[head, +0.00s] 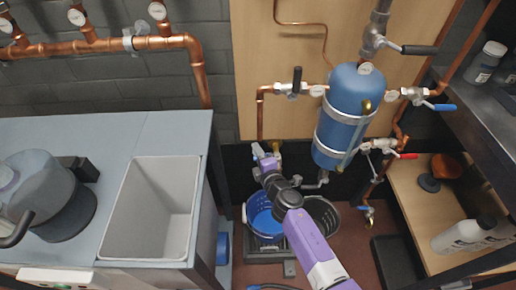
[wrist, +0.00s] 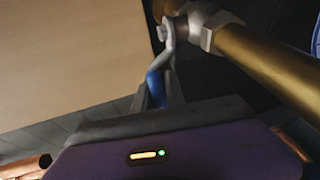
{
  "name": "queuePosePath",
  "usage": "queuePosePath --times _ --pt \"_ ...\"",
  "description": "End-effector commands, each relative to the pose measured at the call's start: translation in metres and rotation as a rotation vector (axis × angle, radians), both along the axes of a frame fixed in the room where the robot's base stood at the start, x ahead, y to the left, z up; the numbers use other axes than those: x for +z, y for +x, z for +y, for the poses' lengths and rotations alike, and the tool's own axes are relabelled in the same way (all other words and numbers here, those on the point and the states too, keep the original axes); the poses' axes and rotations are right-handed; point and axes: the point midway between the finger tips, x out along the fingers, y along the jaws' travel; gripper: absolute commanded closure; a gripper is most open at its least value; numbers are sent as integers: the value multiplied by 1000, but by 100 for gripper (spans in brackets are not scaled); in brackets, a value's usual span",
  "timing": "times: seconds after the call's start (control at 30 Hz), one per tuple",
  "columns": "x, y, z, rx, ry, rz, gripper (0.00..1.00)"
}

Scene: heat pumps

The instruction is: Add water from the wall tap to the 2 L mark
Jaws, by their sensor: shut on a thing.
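The wall tap (wrist: 205,25) shows in the wrist view, with a brass pipe and a metal lever (wrist: 158,75) with a blue sleeve. In the head view my gripper (head: 262,158) is at the tap, below the wooden panel. I cannot read a level or a 2 L mark.
A blue tank (head: 343,115) with copper pipes and lever valves hangs to the right. A dark round container (head: 325,216) stands right of the bucket. A sink (head: 150,210) in a grey counter is at left. A wooden shelf (head: 425,205) with white bottles is at right.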

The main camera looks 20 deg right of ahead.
Motion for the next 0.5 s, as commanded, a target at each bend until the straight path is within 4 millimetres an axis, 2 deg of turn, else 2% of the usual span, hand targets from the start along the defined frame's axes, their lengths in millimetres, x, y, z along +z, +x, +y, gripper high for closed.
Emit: queuePosePath --times 0.43,0.47,0.5 --pt "-3 -5 2 33 -1 4 100" --pt "-3 -5 2 33 -1 4 79" --pt "-3 -5 2 33 -1 4 71"
